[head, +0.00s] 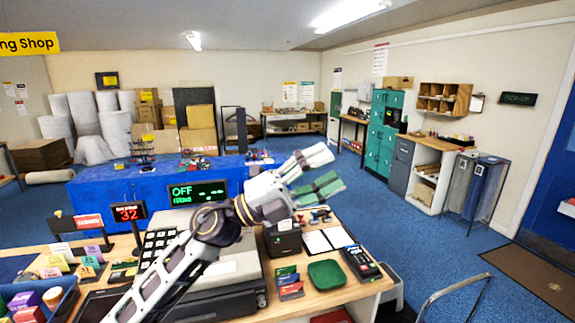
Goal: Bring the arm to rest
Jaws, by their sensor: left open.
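My left arm reaches in from the lower left across the counter (345,291). Its gripper (325,171) is in the air above the counter's right half, pointing up and to the right. Its fingers are spread apart and nothing shows between them. My right gripper is not in the picture.
Below the arm are a grey machine (245,290), a green dish (327,274), a card terminal (361,263) and papers. A display reading OFF (198,191) and a red number display (129,212) stand on the left. Blue floor (420,235) is clear to the right.

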